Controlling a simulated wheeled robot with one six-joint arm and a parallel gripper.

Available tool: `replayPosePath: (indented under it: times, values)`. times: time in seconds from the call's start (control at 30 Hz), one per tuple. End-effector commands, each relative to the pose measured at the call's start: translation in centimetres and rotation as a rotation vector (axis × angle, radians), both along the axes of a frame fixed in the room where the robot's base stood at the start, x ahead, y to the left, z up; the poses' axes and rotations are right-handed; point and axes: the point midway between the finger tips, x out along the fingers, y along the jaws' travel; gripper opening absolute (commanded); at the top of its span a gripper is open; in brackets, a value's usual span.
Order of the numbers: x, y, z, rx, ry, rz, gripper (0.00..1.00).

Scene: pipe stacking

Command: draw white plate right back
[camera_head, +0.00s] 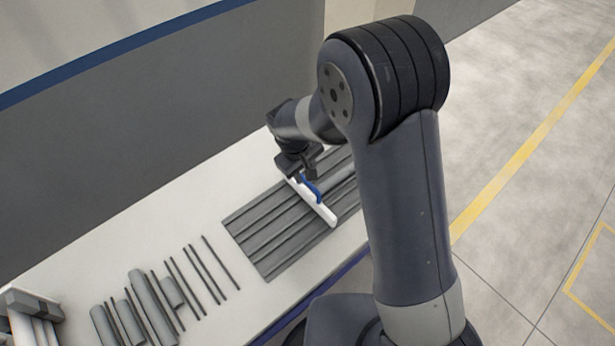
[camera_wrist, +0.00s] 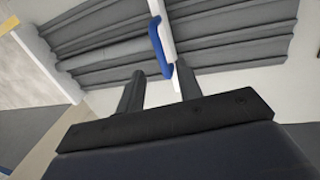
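The white plate (camera_head: 326,214) is a narrow strip lying across a ridged grey tray (camera_head: 262,232) on the white table. A blue handle (camera_head: 312,190) stands on it. In the wrist view the white plate (camera_wrist: 165,28) runs from the top edge, with the blue handle (camera_wrist: 157,44) along its left side. My gripper (camera_head: 302,172) is over the upper-left end of the handle. In the wrist view my gripper (camera_wrist: 160,67) has its fingers apart, with the handle's near end just ahead of the gap. I cannot tell whether they touch it.
Several grey pipes and thin rods (camera_head: 160,295) lie on the table left of the tray. A grey stand (camera_head: 32,310) is at the lower left corner. A dark grey wall rises behind the table. Bare table lies between the rods and the wall.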

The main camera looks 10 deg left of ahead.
Motion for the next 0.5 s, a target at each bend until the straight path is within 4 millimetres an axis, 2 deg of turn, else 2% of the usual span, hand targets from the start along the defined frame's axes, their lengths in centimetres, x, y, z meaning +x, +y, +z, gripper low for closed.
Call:
replayPosePath:
  times: [0.03, 0.2, 0.5]
  values:
    - [0.0, -0.2, -1.0, -0.003, 0.004, -0.001, 0.34]
    - [0.4, -0.6, -3.6, -0.002, 0.003, 0.000, 0.34]
    - [0.9, -0.8, -5.8, 0.001, -0.001, -0.001, 0.34]
